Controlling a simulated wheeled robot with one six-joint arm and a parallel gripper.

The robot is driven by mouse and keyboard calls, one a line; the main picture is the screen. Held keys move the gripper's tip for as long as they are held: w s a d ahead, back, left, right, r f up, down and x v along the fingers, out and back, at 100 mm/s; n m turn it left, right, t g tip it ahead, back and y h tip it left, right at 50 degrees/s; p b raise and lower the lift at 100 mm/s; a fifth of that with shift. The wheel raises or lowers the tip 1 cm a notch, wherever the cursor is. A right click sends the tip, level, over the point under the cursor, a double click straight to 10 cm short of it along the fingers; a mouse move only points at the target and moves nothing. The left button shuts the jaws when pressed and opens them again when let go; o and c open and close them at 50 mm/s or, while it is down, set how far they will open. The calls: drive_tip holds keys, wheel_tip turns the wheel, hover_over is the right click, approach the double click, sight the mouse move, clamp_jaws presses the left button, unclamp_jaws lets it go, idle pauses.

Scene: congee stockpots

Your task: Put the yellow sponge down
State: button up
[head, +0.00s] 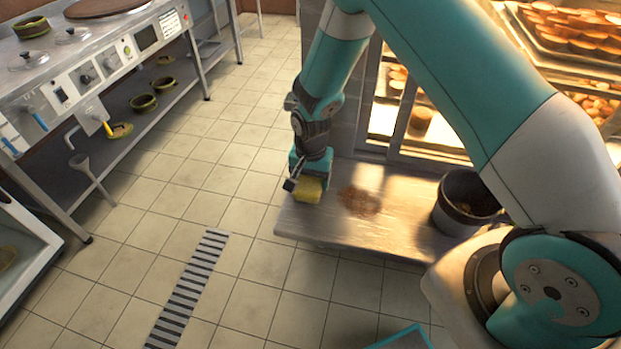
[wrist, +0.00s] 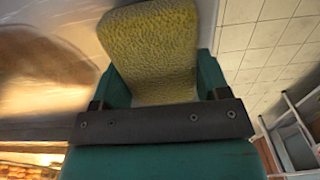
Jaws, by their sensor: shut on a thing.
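The yellow sponge (head: 308,189) is in my gripper (head: 310,180), at the left end of a low metal table (head: 300,228) in the head view. In the wrist view the porous sponge (wrist: 150,50) sits between the two teal fingers of my gripper (wrist: 155,85), which are shut on it. The sponge is over or at the table's left edge. I cannot tell whether its underside touches the table top.
A brown stain (head: 359,201) lies on the table right of the sponge. A dark bucket (head: 464,203) stands at the table's right end. A lit glass cabinet (head: 420,115) stands behind. A floor drain (head: 190,290) and open tiles lie to the left.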

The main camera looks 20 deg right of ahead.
drive_tip(key=shift+f, duration=0.15)
drive_tip(key=o, duration=0.8)
wheel_tip(320, 180, up, 12)
drive_tip(key=p, duration=0.1)
wheel_tip(320, 180, up, 8)
drive_tip(key=n+y, duration=0.1)
drive_tip(key=n, duration=0.2)
hover_over(311, 178)
drive_tip(key=s+a, duration=0.2)
drive_tip(key=s, duration=0.2)
drive_tip(key=s+a+r+n+y, duration=0.1)
drive_tip(key=s+r+n, duration=0.2)
drive_tip(key=s, duration=0.4)
drive_tip(key=s+a+r+n+y, duration=0.1)
drive_tip(key=s+r+n, duration=0.3)
drive_tip(key=s+r, duration=0.2)
drive_tip(key=s+a+r+n+y, duration=0.1)
drive_tip(key=s+r+n, duration=0.3)
drive_tip(key=s, duration=0.4)
drive_tip(key=shift+s+a+r, duration=0.2)
drive_tip(key=shift+s, duration=0.05)
